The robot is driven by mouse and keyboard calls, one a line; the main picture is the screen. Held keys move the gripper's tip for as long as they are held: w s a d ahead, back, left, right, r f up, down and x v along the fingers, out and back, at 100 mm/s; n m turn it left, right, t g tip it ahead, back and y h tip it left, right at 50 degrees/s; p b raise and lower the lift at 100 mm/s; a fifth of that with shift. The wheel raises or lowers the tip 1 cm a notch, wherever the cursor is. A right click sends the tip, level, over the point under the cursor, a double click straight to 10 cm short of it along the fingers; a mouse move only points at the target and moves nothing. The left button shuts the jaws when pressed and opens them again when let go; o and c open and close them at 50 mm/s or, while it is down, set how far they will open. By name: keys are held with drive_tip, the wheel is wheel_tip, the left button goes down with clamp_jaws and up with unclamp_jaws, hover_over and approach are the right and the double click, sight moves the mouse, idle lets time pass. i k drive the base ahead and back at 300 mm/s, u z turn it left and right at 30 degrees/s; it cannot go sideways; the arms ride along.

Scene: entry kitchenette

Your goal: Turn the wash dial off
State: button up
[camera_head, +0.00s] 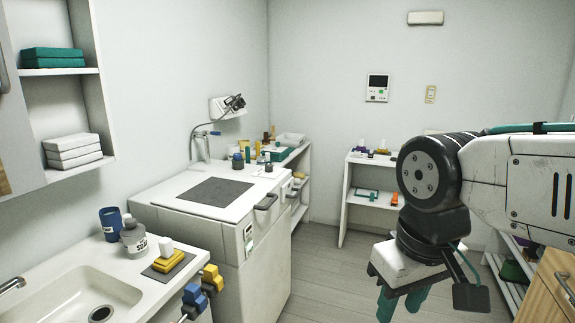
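A white box-shaped appliance (205,222) with a dark mat (215,192) on its top stands against the left wall.
A sink (75,300) and counter lie at front left, with a grey bottle (134,240), a blue cup (111,222) and a yellow sponge (170,261). A low white shelf (345,200) stands at the back. Grey floor (320,275) is clear between the appliance and my arm.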

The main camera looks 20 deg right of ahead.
sight(268, 168)
drive_tip(key=z, duration=0.65)
drive_tip(key=i, duration=0.95)
drive_tip(key=z, duration=0.5)
drive_tip(key=i, duration=0.9)
drive_tip(key=u, duration=0.85)
drive_tip(key=i, duration=0.95)
drive_tip(key=u, duration=0.75)
